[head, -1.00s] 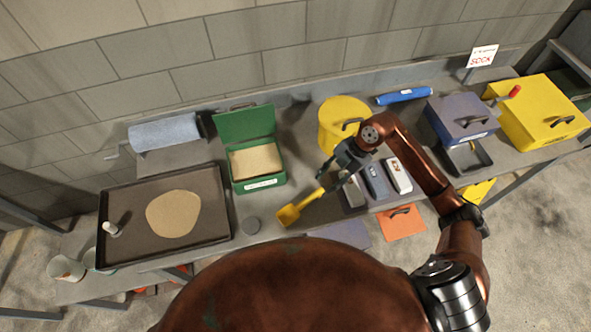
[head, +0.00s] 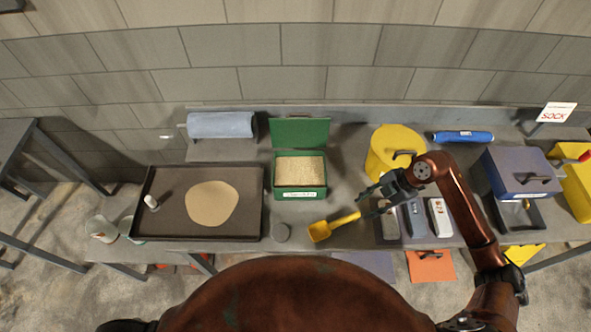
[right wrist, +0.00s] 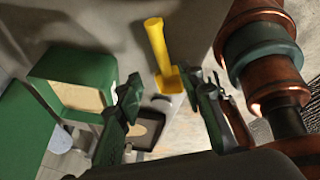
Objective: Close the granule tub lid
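The green granule tub (head: 299,192) stands on the bench, full of pale granules. Its green lid (head: 300,131) is open and stands up at the tub's back. In the right wrist view the tub (right wrist: 80,65) and its lid (right wrist: 22,130) are at the left. My right gripper (head: 368,202) is right of the tub, near the handle end of a yellow scoop (head: 322,231). In the right wrist view its fingers (right wrist: 168,105) are wide apart, with the scoop (right wrist: 157,45) showing beyond them. My left gripper is not in view.
A dark tray (head: 165,226) with a tan disc is left of the tub. A yellow bucket (head: 385,155) stands behind my right gripper. A blue roll (head: 222,124) is at the back left.

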